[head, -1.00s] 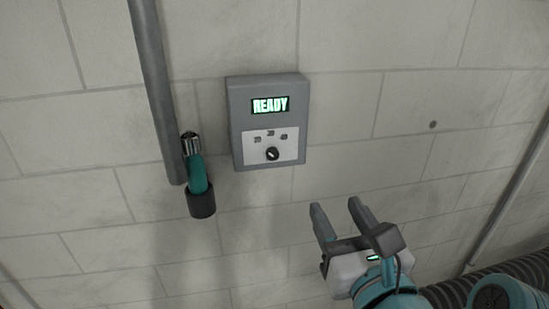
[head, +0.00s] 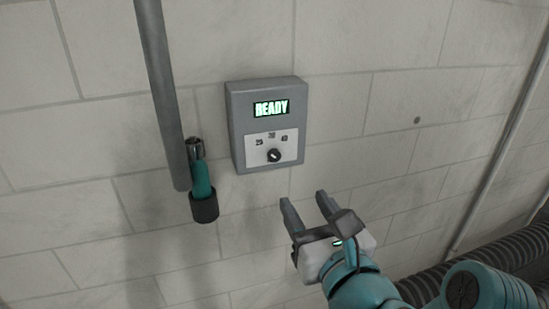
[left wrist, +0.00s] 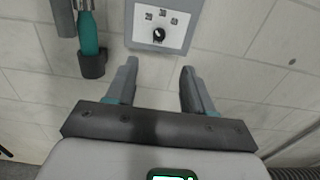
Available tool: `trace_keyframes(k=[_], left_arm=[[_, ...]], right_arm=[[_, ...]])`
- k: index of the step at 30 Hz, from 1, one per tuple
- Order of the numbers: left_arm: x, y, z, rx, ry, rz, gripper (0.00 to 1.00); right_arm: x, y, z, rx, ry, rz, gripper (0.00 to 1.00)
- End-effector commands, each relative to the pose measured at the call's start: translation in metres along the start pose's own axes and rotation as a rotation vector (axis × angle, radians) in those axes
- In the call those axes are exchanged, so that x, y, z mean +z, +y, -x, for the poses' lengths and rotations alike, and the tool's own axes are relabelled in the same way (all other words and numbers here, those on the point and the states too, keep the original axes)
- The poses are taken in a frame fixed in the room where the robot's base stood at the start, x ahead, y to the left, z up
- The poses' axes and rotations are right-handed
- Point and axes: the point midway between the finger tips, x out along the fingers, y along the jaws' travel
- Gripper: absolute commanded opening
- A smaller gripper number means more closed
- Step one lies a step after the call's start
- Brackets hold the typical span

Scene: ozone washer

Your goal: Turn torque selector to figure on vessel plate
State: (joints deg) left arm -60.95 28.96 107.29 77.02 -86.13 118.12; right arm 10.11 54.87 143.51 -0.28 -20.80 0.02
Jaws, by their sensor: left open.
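The torque selector (head: 274,156) is a small round black knob with a light mark, on the white panel of a grey wall box (head: 238,128). Several small figures sit in an arc above it, too small to read surely. A lit display (head: 271,109) on the box reads READY. The selector also shows in the left wrist view (left wrist: 159,35), ahead of the fingertips. My left gripper (head: 303,199) is open and empty, below and right of the box, apart from it. Its spread fingers show in the left wrist view (left wrist: 159,66). I see no vessel plate and no right gripper.
A teal tool (head: 200,178) with a metal end stands in a dark holder (head: 204,209) left of the box. A grey vertical pipe (head: 160,90) runs beside it. Dark ribbed hose (head: 420,288) lies at the lower right.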

Motion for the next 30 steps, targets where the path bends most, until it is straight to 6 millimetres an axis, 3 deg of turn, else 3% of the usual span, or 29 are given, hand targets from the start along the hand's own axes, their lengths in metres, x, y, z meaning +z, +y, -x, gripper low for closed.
trace_keyframes(k=[9,15,21,30], left_arm=[[0.004,0.0,-0.077,0.005,0.003,-0.001,0.52],[0.003,0.001,-0.118,0.003,0.002,0.0,0.52],[0.002,0.002,-0.139,0.001,0.001,0.001,0.52],[0.0,0.002,-0.142,0.0,0.0,0.001,0.52]], right_arm=[[0.001,-0.012,0.032,0.0,0.0,0.001,0.43],[0.001,-0.017,0.046,0.0,0.0,0.0,0.43],[0.001,-0.019,0.052,0.0,0.0,0.0,0.43],[0.001,-0.019,0.052,0.0,0.0,0.0,0.43]])
